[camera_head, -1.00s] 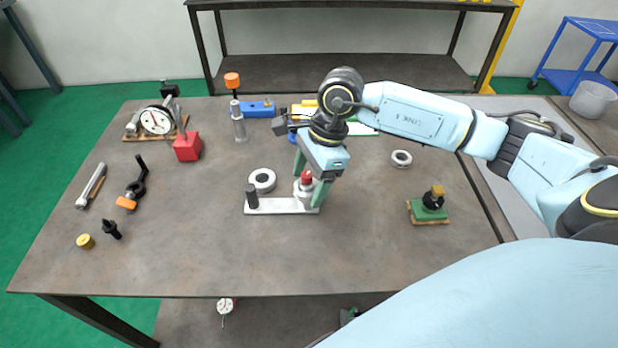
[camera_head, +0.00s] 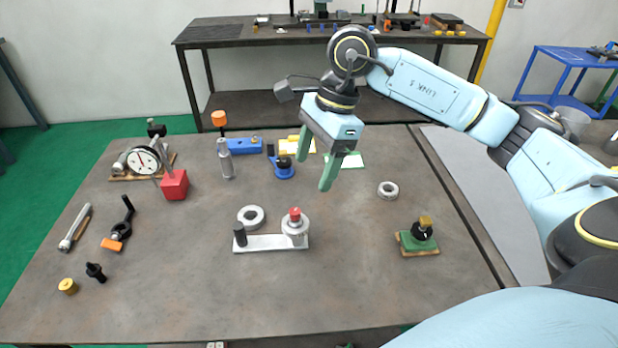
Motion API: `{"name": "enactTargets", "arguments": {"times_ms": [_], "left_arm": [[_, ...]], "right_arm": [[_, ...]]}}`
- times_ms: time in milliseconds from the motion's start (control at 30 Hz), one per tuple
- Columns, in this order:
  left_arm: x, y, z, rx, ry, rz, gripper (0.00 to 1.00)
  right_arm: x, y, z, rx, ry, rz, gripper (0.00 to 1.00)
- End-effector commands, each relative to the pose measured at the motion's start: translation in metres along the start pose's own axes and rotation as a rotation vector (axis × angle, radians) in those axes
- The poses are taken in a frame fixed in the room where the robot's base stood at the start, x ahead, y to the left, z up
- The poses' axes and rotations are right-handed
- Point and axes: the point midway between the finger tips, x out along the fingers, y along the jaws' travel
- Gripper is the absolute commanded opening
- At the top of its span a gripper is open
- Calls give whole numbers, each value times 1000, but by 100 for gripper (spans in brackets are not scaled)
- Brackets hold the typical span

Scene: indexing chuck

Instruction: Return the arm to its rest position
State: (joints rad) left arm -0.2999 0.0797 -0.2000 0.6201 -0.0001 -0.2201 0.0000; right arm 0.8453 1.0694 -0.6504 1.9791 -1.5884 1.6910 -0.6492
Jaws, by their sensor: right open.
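My right gripper (camera_head: 315,166), with green fingers, is open and empty. It is raised above the table, behind and above the indexing chuck. The chuck is a flat silver plate (camera_head: 268,243) with a black upright post (camera_head: 240,235) at its left end. A round silver hub (camera_head: 295,229) with a red knob (camera_head: 295,214) on top stands at its right end. The fingers are apart from the knob. My right arm reaches in from the right side. My left gripper is not in view.
A grey ring (camera_head: 251,217) lies behind the plate and another ring (camera_head: 388,190) lies to the right. A green block with a black knob (camera_head: 419,238) sits at the right. A dial gauge (camera_head: 143,161) and red block (camera_head: 174,185) stand at the left. The front middle of the table is clear.

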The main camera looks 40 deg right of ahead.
Motion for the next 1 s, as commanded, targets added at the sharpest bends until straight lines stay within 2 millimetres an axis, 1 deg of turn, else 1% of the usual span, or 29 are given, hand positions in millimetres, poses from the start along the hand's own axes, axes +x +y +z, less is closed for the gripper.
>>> {"name": "enactTargets", "arguments": {"times_ms": [133, 667, 767, 1000], "left_arm": [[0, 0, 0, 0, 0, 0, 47], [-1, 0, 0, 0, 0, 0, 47], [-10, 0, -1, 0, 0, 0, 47], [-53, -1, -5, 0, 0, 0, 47]], "right_arm": [[-5, 0, 0, 0, 0, 0, 72], [-5, 0, 0, 0, 0, 0, 72], [-13, 0, 3, 0, 0, 0, 72], [-55, 0, 16, 0, 0, -1, 72]]}}
